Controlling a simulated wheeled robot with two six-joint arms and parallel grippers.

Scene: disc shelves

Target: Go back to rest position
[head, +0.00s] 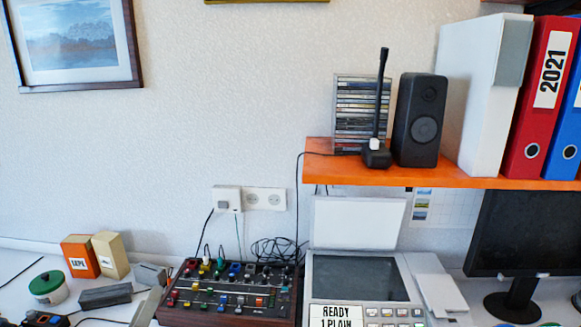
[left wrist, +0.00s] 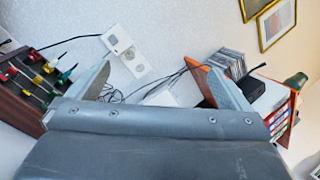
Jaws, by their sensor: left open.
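My left gripper (head: 148,289) shows low in the head view, just left of the mixer with coloured knobs; only grey parts of it are seen there. In the left wrist view the gripper (left wrist: 150,76) has its two wedge-shaped fingers wide apart, with nothing between them. Beyond the fingers are the wall, the socket and cables. My right gripper is in neither view.
The mixer (head: 229,293) and a printer (head: 355,280) stand on the desk (head: 18,262). Two small boxes (head: 80,256) and a green-lidded tub (head: 47,286) are at the left. An orange shelf (head: 450,180) holds a speaker (head: 420,120) and binders (head: 541,95).

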